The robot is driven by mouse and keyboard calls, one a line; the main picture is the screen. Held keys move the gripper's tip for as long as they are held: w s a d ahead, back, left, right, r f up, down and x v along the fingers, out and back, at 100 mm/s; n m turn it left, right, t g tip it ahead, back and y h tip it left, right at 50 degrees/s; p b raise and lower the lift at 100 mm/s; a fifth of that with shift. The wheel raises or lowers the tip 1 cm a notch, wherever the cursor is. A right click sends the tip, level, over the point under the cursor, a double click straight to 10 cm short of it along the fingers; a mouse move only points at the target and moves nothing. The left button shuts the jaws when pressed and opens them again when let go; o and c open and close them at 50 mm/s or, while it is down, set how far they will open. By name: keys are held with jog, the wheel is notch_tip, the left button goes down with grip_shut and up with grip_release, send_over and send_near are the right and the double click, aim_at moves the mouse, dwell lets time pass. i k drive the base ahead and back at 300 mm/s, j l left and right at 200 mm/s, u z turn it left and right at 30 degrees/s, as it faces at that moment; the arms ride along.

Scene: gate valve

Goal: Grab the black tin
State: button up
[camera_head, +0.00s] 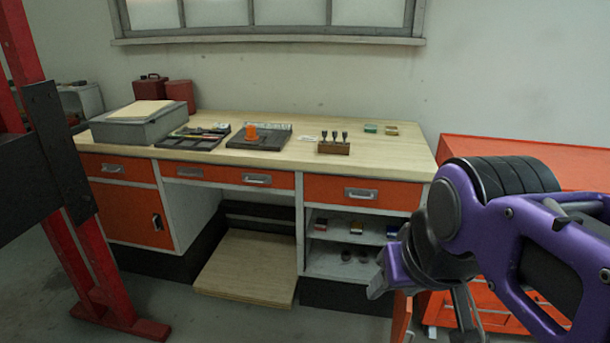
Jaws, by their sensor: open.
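Two small dark round items stand on the lower shelf of the open cabinet under the bench's right part, a left one (345,256) and a right one (363,257). They look like tins, but they are too small in view to tell which is the black tin. My gripper (420,308) is at the lower right, close to the camera, to the right of the shelves in the picture. It looks open and empty, apart from both round items. My purple arm hides part of the cabinet's right side.
The wooden-topped bench (400,152) has orange drawers and carries trays, a grey box (130,125) and a small wooden holder (333,148). Small boxes (357,226) sit on the upper shelf. A red post (75,240) stands left; an orange cabinet (520,150) is right. Floor shows in front.

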aim_at(356, 227)
jog(key=i+j, duration=0.1)
jog(key=j, duration=0.3)
jog(key=i+j, duration=0.1)
jog(key=j, duration=0.3)
jog(key=i+j, duration=0.65)
jog(key=i, duration=0.05)
